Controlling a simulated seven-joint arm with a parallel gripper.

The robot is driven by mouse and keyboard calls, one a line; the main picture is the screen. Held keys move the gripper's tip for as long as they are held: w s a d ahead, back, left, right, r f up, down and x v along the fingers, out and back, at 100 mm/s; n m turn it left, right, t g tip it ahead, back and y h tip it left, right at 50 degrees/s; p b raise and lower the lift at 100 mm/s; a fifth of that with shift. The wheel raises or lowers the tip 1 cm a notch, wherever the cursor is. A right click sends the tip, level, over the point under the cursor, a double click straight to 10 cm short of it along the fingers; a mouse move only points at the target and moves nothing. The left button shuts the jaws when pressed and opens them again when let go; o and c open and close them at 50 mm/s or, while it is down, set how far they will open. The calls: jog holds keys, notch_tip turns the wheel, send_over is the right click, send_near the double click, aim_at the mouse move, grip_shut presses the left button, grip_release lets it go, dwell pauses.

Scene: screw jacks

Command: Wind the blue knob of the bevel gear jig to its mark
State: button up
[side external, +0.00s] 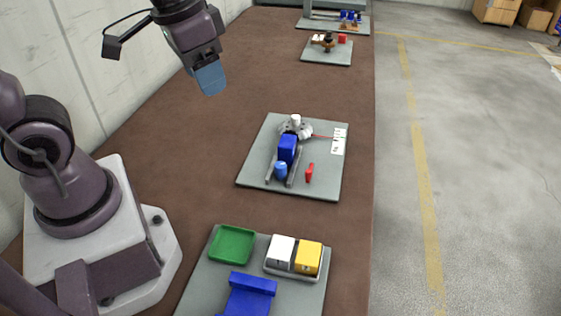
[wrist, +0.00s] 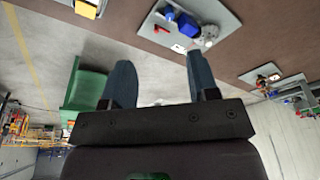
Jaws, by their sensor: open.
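The bevel gear jig stands on a grey-green plate (side external: 257,171) in the middle of the brown table. It has a tall blue block (side external: 287,147), grey rails and a whitish gear part (side external: 296,126) at the back. A rounded blue piece (side external: 281,171), seemingly the knob, is at the near end. A thin red pointer (side external: 324,137) reaches toward a white marked card (side external: 338,141); the mark is too small to read. My gripper (side external: 211,88) is open and empty, high up left of and behind the jig. The wrist view shows its two blue fingers (wrist: 160,66) apart, and the jig's plate (wrist: 226,18) beyond them.
A small red piece (side external: 309,173) stands on the jig plate. A nearer plate (side external: 201,285) holds a green tray (side external: 232,243), white and yellow blocks (side external: 308,257) and a blue part (side external: 247,296). Other plates (side external: 340,58) stand farther back. Bare table surrounds the jig.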

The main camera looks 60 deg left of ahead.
aim_at(280, 164)
jog(key=w+a+f+m+g, duration=0.2)
jog(key=w+f+m+g, duration=0.1)
jog(key=w+f+m, duration=1)
jog(key=shift+n, duration=0.9)
jog(key=f, duration=0.4)
jog(key=w+f, duration=0.1)
jog(key=f, duration=0.8)
jog(key=shift+w+d+f, duration=0.1)
jog(key=shift+w+f, duration=0.1)
jog(key=shift+f, duration=0.15)
jog(key=c, duration=0.9)
